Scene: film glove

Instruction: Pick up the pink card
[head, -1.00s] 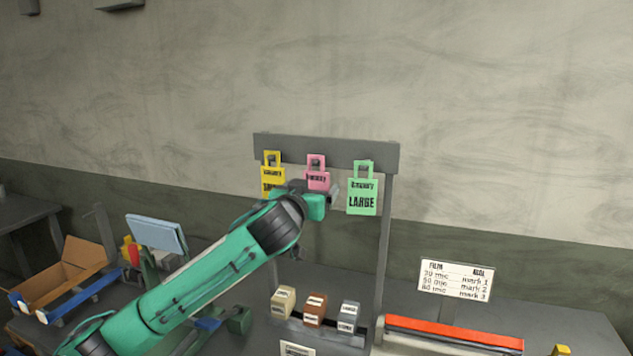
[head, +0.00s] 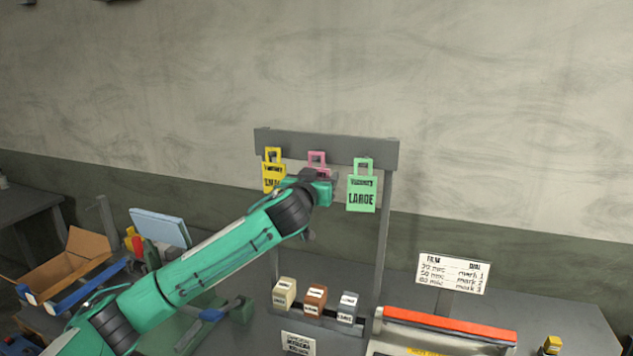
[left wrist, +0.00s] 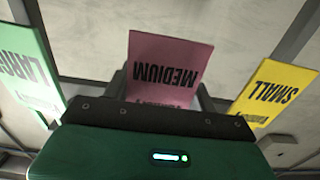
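The pink card (head: 318,163) hangs by its handle in the middle of the grey rack. My left gripper (head: 328,180) is in front of it and hides its lower part in the head view. In the left wrist view the pink card (left wrist: 170,68) reads MEDIUM upside down. The left gripper's dark fingers (left wrist: 163,95) show apart, one on each side of the card. Their tips are largely hidden, and contact with the card cannot be made out. My right gripper is in neither view.
A yellow card (head: 273,172) hangs just left of the pink one and a green LARGE card (head: 361,190) just right. The grey rack's crossbar (head: 340,148) runs above them. Small labelled blocks (head: 315,299) and a red-topped machine (head: 450,326) stand below.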

